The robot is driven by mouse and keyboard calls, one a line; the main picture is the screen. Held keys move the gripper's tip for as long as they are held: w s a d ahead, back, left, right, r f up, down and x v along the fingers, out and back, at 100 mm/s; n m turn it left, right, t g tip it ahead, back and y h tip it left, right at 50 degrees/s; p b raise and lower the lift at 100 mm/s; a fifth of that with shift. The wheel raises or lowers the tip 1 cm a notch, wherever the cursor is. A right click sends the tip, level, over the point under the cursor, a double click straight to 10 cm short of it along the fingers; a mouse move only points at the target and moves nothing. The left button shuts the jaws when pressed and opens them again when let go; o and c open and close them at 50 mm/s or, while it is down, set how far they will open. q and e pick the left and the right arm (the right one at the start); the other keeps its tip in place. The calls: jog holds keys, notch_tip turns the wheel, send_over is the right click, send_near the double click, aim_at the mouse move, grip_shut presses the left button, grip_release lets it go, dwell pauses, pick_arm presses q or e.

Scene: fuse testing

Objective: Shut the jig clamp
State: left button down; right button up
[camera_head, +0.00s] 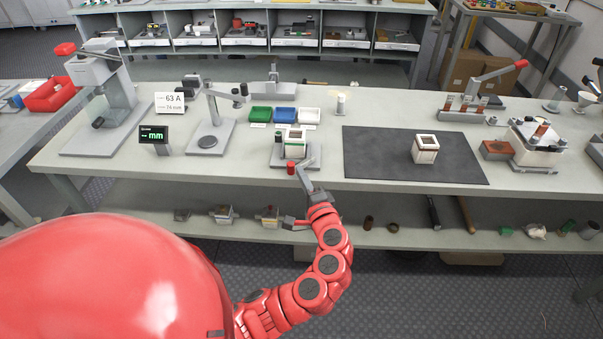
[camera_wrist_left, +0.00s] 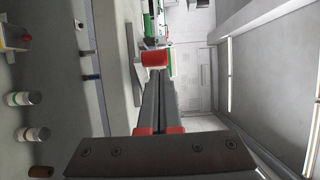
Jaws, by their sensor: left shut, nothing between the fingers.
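The jig clamp (camera_head: 291,152) stands at the front edge of the bench, with a white block with a dark square opening in it. Its red handle knob (camera_head: 291,167) points toward the bench front. My left gripper (camera_head: 303,170) is shut and empty, close beside the red knob and just right of it in the head view. In the left wrist view the closed fingers (camera_wrist_left: 157,78) point at the red knob (camera_wrist_left: 154,60), which shows right at their tips. I cannot tell if they touch it. My right gripper is out of view.
Green, blue and white bins (camera_head: 285,115) stand behind the jig. A dark mat (camera_head: 375,160) with a second white block (camera_head: 425,150) lies to the right. A press stand (camera_head: 210,135) and a mm display (camera_head: 154,138) stand to the left. A lower shelf (camera_head: 370,236) holds small parts.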

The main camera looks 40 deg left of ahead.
pick_arm(q)
jog(key=shift+s+a, duration=0.1)
jog(key=shift+a, duration=0.1)
dwell(0.3)
jog(key=shift+a+m+t+h+p, duration=0.2)
jog(key=shift+m+t+h+p, duration=0.2)
jog(key=shift+t, duration=0.1)
jog(key=shift+s+a, duration=0.1)
jog(key=shift+a, duration=0.05)
jog(key=shift+s+a+r+m+t+h+p, duration=0.1)
jog(key=shift+s+a+m+t+h+p, duration=0.1)
jog(key=shift+a+m+t+h+p, duration=0.6)
jog(key=a+m+t+h+p, duration=0.1)
jog(key=h, duration=0.1)
jog(key=a+m+t+h, duration=0.1)
jog(key=a+m+h, duration=0.1)
jog(key=a+m+t+h+p, duration=0.1)
jog(key=m+t+h, duration=0.1)
jog(key=h, duration=0.1)
jog(key=shift+w+a+p, duration=0.2)
jog(key=shift+w+p, duration=0.15)
jog(key=shift+w, duration=0.05)
jog(key=shift+w+a+m+h, duration=0.3)
jog(key=shift+w+a+h, duration=0.1)
jog(key=shift+a, duration=0.1)
jog(key=shift+a, duration=0.1)
